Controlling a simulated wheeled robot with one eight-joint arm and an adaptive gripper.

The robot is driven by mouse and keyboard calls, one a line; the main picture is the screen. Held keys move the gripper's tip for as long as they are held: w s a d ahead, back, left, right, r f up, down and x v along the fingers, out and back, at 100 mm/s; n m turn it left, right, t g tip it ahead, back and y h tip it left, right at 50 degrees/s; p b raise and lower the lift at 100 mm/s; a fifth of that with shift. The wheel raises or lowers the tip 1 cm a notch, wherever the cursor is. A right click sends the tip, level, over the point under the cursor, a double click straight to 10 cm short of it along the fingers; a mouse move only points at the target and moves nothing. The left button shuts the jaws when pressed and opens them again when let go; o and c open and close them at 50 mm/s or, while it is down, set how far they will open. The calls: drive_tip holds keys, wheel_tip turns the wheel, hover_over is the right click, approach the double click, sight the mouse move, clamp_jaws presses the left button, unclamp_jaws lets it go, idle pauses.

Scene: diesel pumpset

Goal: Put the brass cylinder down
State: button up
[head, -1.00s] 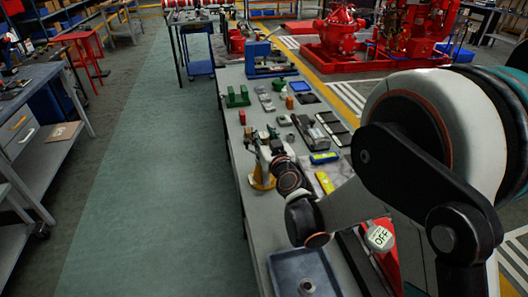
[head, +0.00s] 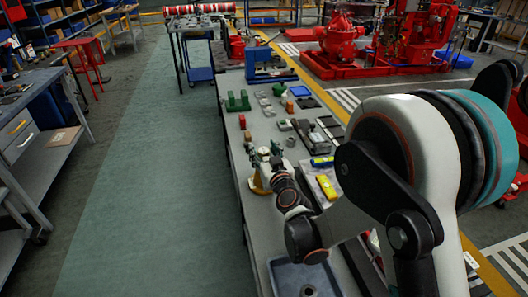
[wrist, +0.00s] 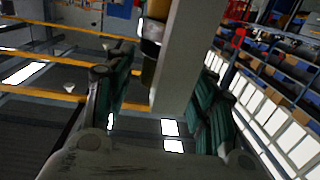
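My gripper (head: 265,158) is over the left edge of the long grey table in the head view. A brass-coloured piece (head: 257,184), which looks like the brass cylinder, shows just below its fingers by that edge. In the wrist view my gripper (wrist: 160,85) has its two teal-padded fingers apart. A pale grey slab (wrist: 178,60) crosses between them, with a dark gap on the left finger's side. A yellow and dark banded object (wrist: 150,40) shows beside the slab; I cannot tell whether it is the cylinder. Contact with the fingers is not clear.
On the table (head: 232,151) are a green block (head: 238,102), a red piece (head: 242,121), a yellow piece (head: 326,187) and a blue-grey tray (head: 272,267) at the near end. The green floor aisle (head: 150,180) is clear. Red pump machinery (head: 340,40) stands behind.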

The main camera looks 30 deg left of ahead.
drive_tip(key=shift+r, duration=0.15)
drive_tip(key=shift+s+d, duration=0.25)
drive_tip(key=b+v, duration=0.1)
drive_tip(key=v, duration=1)
drive_tip(key=shift+b, duration=0.3)
